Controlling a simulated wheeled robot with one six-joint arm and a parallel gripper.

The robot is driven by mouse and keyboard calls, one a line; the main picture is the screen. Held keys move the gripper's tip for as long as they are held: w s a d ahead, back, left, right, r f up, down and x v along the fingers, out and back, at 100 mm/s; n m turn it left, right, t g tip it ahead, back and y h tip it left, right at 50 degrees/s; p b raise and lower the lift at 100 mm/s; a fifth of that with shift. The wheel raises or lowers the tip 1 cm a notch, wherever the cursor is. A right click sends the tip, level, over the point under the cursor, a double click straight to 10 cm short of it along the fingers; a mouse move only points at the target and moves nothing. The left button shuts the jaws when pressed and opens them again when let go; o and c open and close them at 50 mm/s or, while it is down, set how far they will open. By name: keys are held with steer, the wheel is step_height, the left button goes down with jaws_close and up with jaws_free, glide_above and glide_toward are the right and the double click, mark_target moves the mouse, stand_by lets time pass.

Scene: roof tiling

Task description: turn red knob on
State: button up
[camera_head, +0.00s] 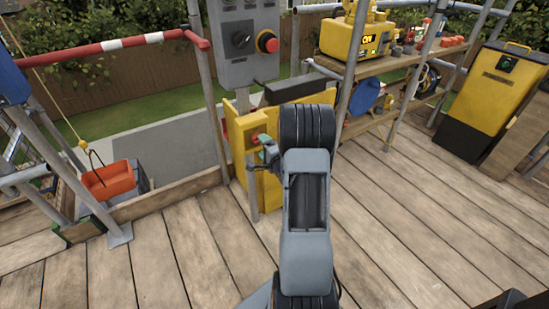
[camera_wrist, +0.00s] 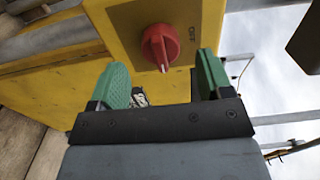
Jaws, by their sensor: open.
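The red knob (camera_wrist: 160,45) sits on a brownish plate (camera_wrist: 128,22) on a yellow box (camera_wrist: 50,55) in the wrist view. A white mark on the knob points toward the bottom of the picture. In the head view the knob (camera_head: 259,138) shows small on the yellow box (camera_head: 240,128), with my gripper (camera_head: 268,153) close in front, partly hidden by my arm.
A shelf with a yellow device (camera_head: 352,38) is at right. The plank floor (camera_head: 420,215) is mostly clear.

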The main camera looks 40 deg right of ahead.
steer(key=s+a+p, duration=0.1)
steer(key=s, duration=0.9)
steer(key=shift+a, duration=0.2)
